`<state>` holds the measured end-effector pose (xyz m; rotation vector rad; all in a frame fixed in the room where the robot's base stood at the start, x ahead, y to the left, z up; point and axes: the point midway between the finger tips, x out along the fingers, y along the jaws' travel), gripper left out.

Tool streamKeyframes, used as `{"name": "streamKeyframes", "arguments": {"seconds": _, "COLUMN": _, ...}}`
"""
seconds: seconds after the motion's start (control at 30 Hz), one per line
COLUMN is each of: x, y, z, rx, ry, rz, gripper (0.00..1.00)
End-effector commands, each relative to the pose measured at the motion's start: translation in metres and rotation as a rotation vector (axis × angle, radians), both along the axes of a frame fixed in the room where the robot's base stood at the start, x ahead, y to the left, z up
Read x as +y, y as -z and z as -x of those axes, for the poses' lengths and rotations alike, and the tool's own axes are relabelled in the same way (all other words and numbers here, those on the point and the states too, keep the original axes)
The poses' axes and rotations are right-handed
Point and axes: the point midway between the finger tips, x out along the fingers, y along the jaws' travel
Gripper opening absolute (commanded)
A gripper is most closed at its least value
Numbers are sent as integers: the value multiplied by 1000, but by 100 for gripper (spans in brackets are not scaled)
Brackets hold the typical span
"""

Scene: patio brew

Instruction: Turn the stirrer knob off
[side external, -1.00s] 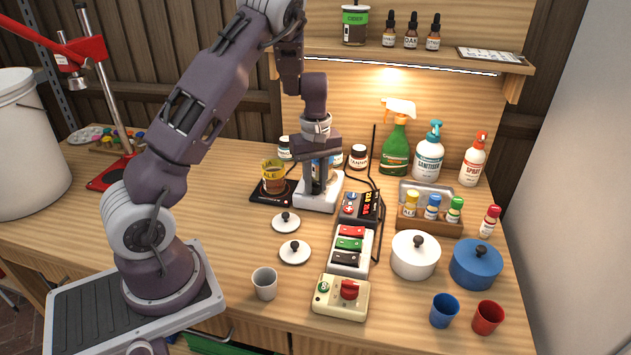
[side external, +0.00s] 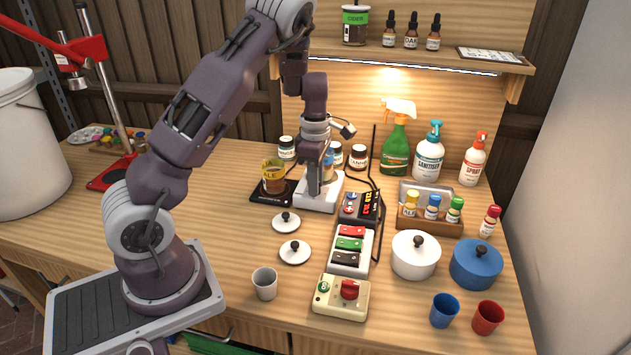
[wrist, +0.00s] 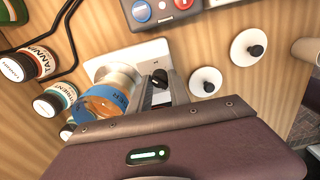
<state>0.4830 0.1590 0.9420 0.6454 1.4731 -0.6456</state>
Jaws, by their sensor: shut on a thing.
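The magnetic stirrer is a white box (side external: 330,201) at the middle back of the bench; its white top also shows in the wrist view (wrist: 150,50). A clear vessel with a blue band (wrist: 112,98) stands on it. The small black stirrer knob (wrist: 159,76) is on the stirrer's face, beside the vessel. My gripper (wrist: 165,88) points down at the stirrer, its two fingers shut on the knob, one on each side. In the side view my gripper (side external: 314,190) hides the knob. The knob's pointer is too small to read.
A scale (side external: 262,198) with an amber beaker stands just left of the stirrer. A dark control box (side external: 352,208) with cables is at its right front. Two white lids (side external: 294,252) lie in front. Brown jars (side external: 358,157) stand behind.

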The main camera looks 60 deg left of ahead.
Motion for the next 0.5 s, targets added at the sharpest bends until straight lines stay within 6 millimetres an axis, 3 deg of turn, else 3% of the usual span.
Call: {"name": "streamKeyframes", "arguments": {"seconds": 0.5, "x": -1, "y": 0, "z": -1, "rx": -1, "ry": -472, "rz": 2, "gripper": 0}}
